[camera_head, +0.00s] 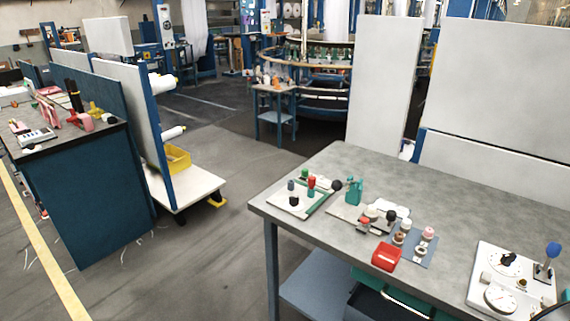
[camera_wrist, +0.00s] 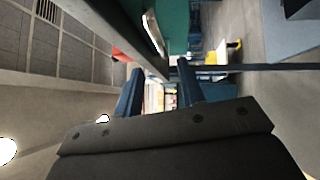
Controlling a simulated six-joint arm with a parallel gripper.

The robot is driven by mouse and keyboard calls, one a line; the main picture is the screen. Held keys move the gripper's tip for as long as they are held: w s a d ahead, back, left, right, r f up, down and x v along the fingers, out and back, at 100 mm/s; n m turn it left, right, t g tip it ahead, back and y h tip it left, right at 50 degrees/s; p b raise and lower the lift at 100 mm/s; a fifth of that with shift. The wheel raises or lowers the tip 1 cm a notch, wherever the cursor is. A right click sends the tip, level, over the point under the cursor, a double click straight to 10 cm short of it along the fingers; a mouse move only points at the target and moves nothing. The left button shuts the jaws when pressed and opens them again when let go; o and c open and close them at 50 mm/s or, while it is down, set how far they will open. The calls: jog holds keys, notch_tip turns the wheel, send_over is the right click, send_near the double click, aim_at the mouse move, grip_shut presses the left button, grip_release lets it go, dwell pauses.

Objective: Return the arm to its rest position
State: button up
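My gripper (camera_wrist: 160,84) shows in the wrist view, with two blue fingers standing apart and nothing held between them. It is open, and no object touches its fingertips. The wrist view is turned on its side, with the ceiling at left and the floor at right. My gripper cannot be made out in the head view. A dark curved piece is cut off at that view's lower right corner, and I cannot tell what it is.
A grey table (camera_head: 450,193) fills the right, bearing a red block (camera_head: 386,257), a white dial panel (camera_head: 478,282) and several small knobbed parts. A blue bench (camera_head: 85,195) and a white cart (camera_head: 180,190) stand at left. The floor (camera_head: 205,270) between is free.

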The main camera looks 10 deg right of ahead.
send_near(404, 304)
jog(key=w, duration=1)
jog(key=shift+w+d+r, duration=0.25)
jog(key=shift+r, duration=0.05)
jog(key=s+a, duration=1.9)
jog(key=s, duration=0.1)
jog(key=shift+a, duration=0.3)
jog(key=w+d, duration=0.9)
dwell(0.7)
